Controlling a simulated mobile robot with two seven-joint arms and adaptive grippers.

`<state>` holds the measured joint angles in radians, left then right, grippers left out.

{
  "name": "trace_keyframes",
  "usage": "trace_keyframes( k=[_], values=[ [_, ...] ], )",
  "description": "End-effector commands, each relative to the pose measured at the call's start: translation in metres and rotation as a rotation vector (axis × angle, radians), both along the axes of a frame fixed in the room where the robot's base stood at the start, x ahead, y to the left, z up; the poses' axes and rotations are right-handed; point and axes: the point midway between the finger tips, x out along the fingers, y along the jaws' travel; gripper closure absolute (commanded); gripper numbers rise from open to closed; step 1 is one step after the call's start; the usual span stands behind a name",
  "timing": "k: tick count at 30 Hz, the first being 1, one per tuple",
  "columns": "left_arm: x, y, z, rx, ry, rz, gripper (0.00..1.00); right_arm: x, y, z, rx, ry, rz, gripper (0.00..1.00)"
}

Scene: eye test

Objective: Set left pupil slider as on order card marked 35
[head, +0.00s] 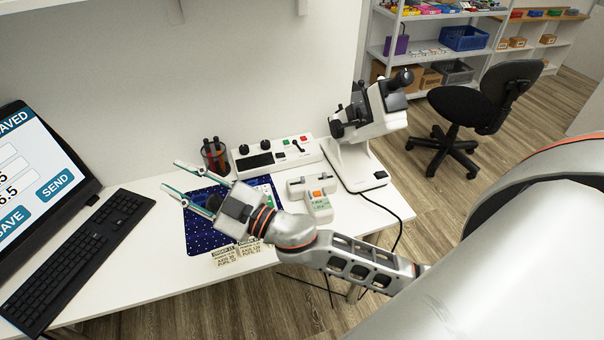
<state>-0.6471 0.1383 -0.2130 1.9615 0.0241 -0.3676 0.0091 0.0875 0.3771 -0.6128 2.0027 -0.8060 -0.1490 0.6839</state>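My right gripper (171,175) is open and empty, its two fingers spread above the far left part of a dark blue mat (199,240). A small white device (318,205) with an orange button, a greenish display and small dark parts on its upper bar stands right of my gripper, apart from it. The pupil sliders may be on that bar, but their settings are too small to read. Two order cards (226,258) lie at the table's front edge, below my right gripper's wrist. Their print is small, and I cannot make out a 35. My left gripper is not in view.
A white optical instrument (365,140) with a cable stands at the right. A keyboard (85,255) and a screen (35,185) are at the left.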

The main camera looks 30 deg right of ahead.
Motion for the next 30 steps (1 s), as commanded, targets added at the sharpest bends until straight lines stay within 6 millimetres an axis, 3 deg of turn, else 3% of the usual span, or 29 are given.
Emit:
trace_keyframes(
  k=[1,3,7,10,13,17,20,21,23,24,27,30],
  values=[
    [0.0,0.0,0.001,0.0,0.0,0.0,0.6,-0.002,0.022,0.011,-0.021,-0.047,0.104,0.71],
    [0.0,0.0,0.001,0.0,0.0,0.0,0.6,-0.013,0.052,0.016,-0.055,-0.079,0.263,0.71],
    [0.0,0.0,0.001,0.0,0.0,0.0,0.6,-0.033,0.088,-0.002,-0.181,-0.062,0.539,0.71],
    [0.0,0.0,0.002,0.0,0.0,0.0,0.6,-0.043,0.092,-0.033,-0.325,0.02,0.711,0.71],
    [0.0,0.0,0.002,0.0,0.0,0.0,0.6,-0.043,0.073,-0.072,-0.497,0.161,0.825,0.71],
    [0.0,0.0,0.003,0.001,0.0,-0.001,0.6,-0.026,0.013,-0.121,-0.735,0.421,0.858,0.71],
    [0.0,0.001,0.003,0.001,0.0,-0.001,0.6,-0.005,-0.058,-0.145,-0.902,0.664,0.783,0.71],
    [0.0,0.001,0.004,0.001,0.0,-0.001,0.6,0.005,-0.09,-0.149,-0.958,0.765,0.728,0.71],
    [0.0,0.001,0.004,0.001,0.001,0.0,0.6,0.018,-0.14,-0.151,-1.025,0.916,0.625,0.71],
    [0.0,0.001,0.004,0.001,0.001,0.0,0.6,0.026,-0.172,-0.148,-1.058,1.007,0.548,0.71],
    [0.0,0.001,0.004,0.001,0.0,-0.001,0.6,0.038,-0.242,-0.136,-1.097,1.202,0.352,0.71],
    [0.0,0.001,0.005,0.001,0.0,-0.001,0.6,0.043,-0.29,-0.122,-1.1,1.332,0.195,0.71]
  ],
)
